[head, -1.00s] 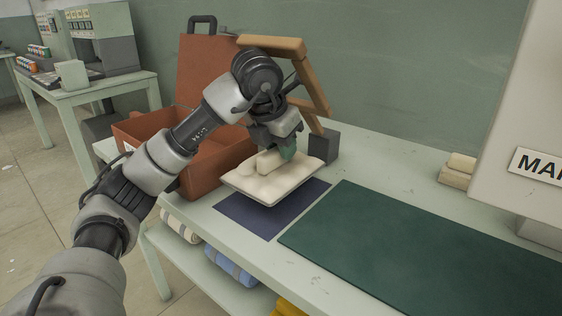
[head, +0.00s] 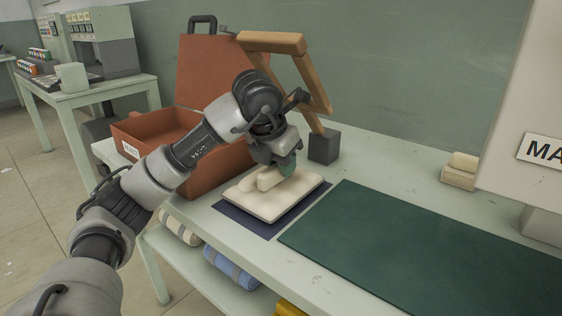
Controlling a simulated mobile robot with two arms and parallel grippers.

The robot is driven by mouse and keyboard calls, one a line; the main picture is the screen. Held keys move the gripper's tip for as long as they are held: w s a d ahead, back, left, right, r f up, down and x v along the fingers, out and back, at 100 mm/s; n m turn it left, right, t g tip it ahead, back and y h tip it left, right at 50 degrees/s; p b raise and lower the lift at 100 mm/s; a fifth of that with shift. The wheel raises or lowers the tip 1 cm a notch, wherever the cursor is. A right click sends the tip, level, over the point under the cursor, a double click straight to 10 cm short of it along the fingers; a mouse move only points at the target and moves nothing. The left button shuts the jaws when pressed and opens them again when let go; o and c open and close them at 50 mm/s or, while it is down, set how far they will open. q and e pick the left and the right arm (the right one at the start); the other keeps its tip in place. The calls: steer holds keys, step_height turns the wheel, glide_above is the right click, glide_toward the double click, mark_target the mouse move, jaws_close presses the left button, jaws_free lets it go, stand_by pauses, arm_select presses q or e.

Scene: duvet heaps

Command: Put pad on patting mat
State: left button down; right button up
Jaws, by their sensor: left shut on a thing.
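The cream pad (head: 270,205) is a flat, soft-looking slab with a raised block-like part on top. It is at or just above the dark navy mat (head: 236,219), covering most of it; I cannot tell whether it touches. Navy edges show at its left, front and right. My left gripper (head: 286,170) points down at the pad's top and is shut on the raised part; the fingertips look green. The large dark green mat (head: 400,235) lies to the right, with nothing on it. My right gripper is not in view.
An open rust-brown case (head: 205,75) stands behind left. A wooden angled frame (head: 315,85) on a dark block (head: 324,146) is close behind my gripper. A cream block (head: 460,170) and a white panel (head: 520,90) are at right. Rolled fabrics (head: 230,267) lie on the lower shelf.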

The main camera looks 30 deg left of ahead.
mark_target(273, 167)
arm_select(q)
steer(key=shift+f, duration=0.3)
steer(key=c, duration=0.9)
jaws_free()
steer(key=shift+c, duration=0.2)
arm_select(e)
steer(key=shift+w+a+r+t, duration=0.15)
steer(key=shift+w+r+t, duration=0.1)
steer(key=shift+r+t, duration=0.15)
arm_select(q)
steer(key=shift+r, duration=0.15)
steer(key=p+v, duration=0.2)
steer(key=v, duration=0.5)
steer(key=shift+r, duration=0.4)
steer(key=shift+s+r, duration=0.1)
steer(key=shift+r, duration=0.25)
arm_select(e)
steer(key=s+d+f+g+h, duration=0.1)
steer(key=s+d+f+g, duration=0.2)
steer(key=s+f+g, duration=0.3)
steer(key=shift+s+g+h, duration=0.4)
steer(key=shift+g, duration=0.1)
